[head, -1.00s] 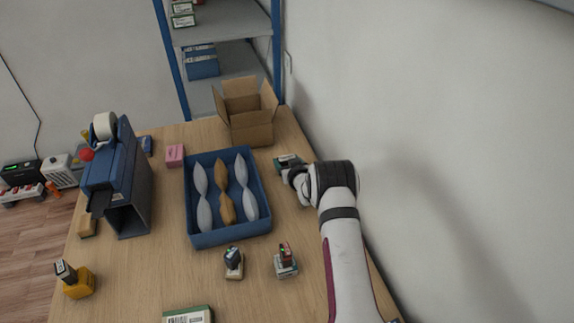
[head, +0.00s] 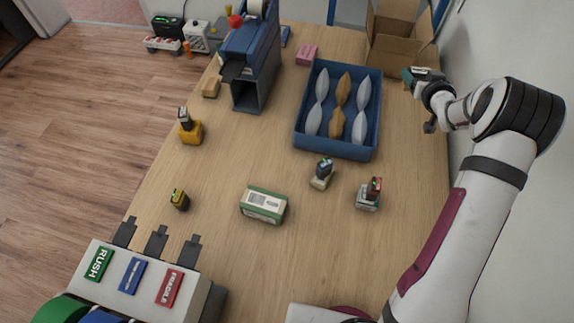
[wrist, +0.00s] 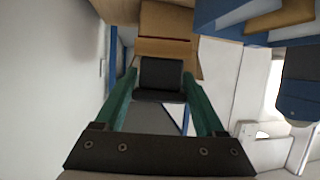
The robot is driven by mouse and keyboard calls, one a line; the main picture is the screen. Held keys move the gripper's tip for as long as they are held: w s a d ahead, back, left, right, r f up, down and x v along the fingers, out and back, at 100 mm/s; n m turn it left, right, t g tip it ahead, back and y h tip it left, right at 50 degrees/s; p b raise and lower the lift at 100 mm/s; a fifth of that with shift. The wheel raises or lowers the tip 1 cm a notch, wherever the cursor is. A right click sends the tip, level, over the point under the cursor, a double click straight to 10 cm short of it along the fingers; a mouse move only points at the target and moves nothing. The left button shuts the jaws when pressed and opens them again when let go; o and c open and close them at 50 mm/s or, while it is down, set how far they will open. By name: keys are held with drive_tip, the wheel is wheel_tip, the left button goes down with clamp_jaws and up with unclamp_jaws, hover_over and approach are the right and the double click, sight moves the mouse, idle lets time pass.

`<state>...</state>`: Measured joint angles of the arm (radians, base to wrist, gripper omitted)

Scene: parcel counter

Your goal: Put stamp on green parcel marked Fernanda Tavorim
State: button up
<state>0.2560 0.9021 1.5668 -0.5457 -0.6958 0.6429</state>
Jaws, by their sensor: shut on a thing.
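A green parcel (head: 264,205) with a white barcode label lies on the table's near middle; the name on it is too small to read. My gripper (head: 413,77) is at the right of the table, beside the blue tray and near the cardboard box. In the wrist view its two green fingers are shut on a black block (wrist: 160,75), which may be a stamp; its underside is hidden. My gripper is well away from the green parcel. Small stamp-like items stand on a yellow base (head: 189,130), a beige base (head: 320,181) and a pale base (head: 368,203).
A blue tray (head: 300,140) holds several grey and brown wrapped bundles. A blue dispenser (head: 255,50) stands at the back left and an open cardboard box (head: 400,45) at the back right. A small yellow-and-black item (head: 180,199) and a label unit (head: 110,250) are near left. The wall is close on the right.

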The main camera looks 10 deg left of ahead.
drive_tip(key=s+a+r+n+g+y, duration=0.3)
drive_tip(key=s+a+n+g+y, duration=0.45)
drive_tip(key=s+a, duration=0.8)
drive_tip(key=s+a+r+n+g+y, duration=0.1)
drive_tip(key=s+a+n+g+y, duration=0.2)
drive_tip(key=s, duration=0.7)
drive_tip(key=s+a+r+n+g+y, duration=0.1)
drive_tip(key=s+n+g, duration=0.2)
drive_tip(key=s+n, duration=0.5)
drive_tip(key=s+a+f, duration=0.1)
drive_tip(key=a+f, duration=0.1)
drive_tip(key=a, duration=0.1)
drive_tip(key=s+a+f+m, duration=0.1)
drive_tip(key=s+a+f, duration=0.1)
drive_tip(key=a, duration=0.2)
drive_tip(key=s+a+f+m, duration=0.1)
drive_tip(key=a+f, duration=0.2)
drive_tip(key=a, duration=0.1)
drive_tip(key=shift+s+a+f, duration=0.1)
drive_tip(key=shift+s+a, duration=0.05)
drive_tip(key=shift+s, duration=0.25)
hover_over(263, 201)
wheel_tip(263, 201, down, 4)
drive_tip(key=shift+f, duration=0.1)
drive_tip(key=shift+f, duration=0.15)
drive_tip(key=o, duration=1.3)
